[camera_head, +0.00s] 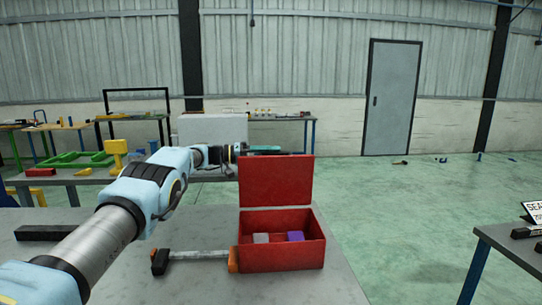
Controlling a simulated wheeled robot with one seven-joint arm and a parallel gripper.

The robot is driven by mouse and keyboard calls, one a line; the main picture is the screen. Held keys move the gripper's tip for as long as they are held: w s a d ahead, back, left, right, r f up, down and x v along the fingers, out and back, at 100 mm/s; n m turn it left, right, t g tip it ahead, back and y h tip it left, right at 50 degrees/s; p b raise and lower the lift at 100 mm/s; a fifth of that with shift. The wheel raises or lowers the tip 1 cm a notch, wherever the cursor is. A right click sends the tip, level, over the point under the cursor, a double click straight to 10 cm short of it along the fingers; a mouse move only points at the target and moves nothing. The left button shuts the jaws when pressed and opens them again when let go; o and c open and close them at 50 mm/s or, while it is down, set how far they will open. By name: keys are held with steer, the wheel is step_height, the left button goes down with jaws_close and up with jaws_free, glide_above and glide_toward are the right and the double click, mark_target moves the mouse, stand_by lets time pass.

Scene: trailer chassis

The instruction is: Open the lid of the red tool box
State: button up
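The red tool box (290,256) sits on the grey table in front of me. Its lid (276,181) stands up, roughly upright, at the back of the box, so the inside shows. A grey block (261,238) and a purple block (295,236) lie inside. My arm reaches in from the lower left, and my gripper (268,149) is at the lid's top edge, behind or just above it. The lid may hide part of the gripper. Its fingers are too small to tell whether they are open or shut.
A clamp-like tool (198,256) with orange and black ends lies left of the box, and a black bar (45,233) lies further left. Another table (515,245) stands at the right. Workbenches with tools stand behind. The table right of the box is clear.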

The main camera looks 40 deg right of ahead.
steer(key=b+v, duration=0.4)
steer(key=v, duration=0.6)
steer(key=shift+w+a, duration=0.25)
